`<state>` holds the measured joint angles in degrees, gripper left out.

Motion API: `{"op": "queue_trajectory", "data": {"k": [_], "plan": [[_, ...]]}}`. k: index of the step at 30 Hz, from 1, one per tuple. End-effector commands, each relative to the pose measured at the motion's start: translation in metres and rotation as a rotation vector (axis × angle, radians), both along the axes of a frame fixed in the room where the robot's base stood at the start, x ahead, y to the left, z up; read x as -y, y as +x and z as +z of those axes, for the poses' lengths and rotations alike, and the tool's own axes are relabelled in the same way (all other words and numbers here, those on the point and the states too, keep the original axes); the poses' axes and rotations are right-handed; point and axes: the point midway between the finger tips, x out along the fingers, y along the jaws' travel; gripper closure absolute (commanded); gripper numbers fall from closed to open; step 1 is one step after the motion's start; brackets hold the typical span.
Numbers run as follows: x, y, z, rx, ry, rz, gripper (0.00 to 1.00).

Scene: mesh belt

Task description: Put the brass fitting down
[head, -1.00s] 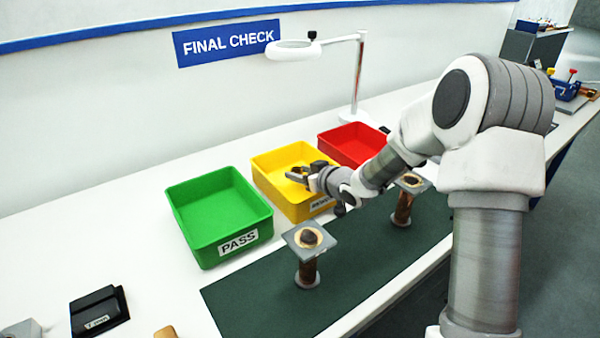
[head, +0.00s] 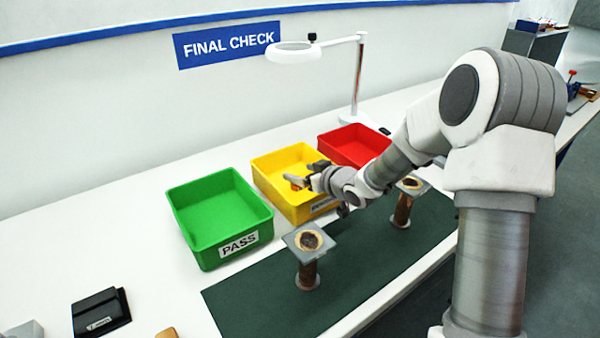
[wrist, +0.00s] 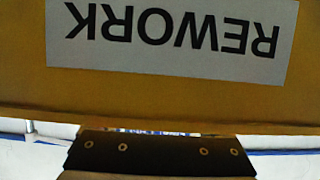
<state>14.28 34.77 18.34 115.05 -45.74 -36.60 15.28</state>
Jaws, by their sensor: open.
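My gripper (head: 300,172) is open over the yellow bin (head: 262,187), reaching in from its right side. A small orange-brown patch (head: 294,186) shows in the bin just under the fingers. It may be the brass fitting, but it is too small and covered to be sure. In the wrist view the yellow wall (wrist: 150,105) with an upside-down REWORK label (wrist: 170,38) fills most of the picture. A dark part of my gripper (wrist: 160,152) shows below it. No fitting shows in the wrist view.
A green PASS bin (head: 180,215) stands left of the yellow one, and a red bin (head: 345,140) stands right. Two pedestals (head: 308,242) (head: 403,203) stand on the dark green mat (head: 350,262) in front. A magnifier lamp (head: 357,75) rises behind.

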Motion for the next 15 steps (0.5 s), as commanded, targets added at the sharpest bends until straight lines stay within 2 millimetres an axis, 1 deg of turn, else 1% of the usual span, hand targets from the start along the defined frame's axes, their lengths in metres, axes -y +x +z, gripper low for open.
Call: {"op": "queue_trajectory", "data": {"k": [1,9,15], "plan": [[0.009,-0.010,0.005,-0.001,-0.002,-0.006,0.19],[0.040,-0.057,0.029,-0.001,-0.002,-0.004,0.19],[0.053,-0.077,0.038,-0.001,-0.001,-0.003,0.19]]}}
